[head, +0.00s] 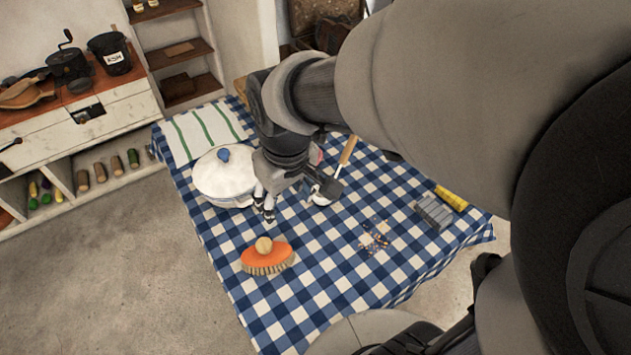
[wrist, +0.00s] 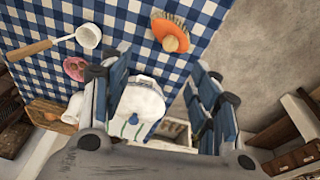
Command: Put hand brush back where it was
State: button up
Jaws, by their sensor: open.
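The hand brush (head: 266,256) has an orange body, a round wooden knob on top and pale bristles. It lies on the blue-and-white checked tablecloth (head: 310,295) near the table's left edge, knob up. It also shows at the top of the wrist view (wrist: 171,33), apart from my fingers. My gripper (head: 293,196) is open and empty above the table, beside the white pot and farther back than the brush. In the wrist view, my gripper's fingers (wrist: 157,72) are spread apart with nothing held between them.
A white lidded pot (head: 224,177) stands left of my gripper; a striped towel (head: 205,128) lies behind it. A ladle (head: 347,152) with a wooden handle lies to the right. Crumbs (head: 375,238), a grey ridged block (head: 434,212) and a yellow item (head: 451,198) are farther right. Cloth around the brush is clear.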

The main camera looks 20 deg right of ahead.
jog(key=s+d+r+m+t, duration=0.1)
jog(key=s+d+r, duration=0.1)
jog(key=s, duration=0.4)
jog(key=s+d+r+m+t, duration=0.1)
jog(key=s+r+m, duration=0.1)
jog(key=s, duration=0.5)
jog(key=shift+d+r, duration=0.4)
jog(key=shift+r, duration=0.45)
jog(key=shift+s, duration=0.1)
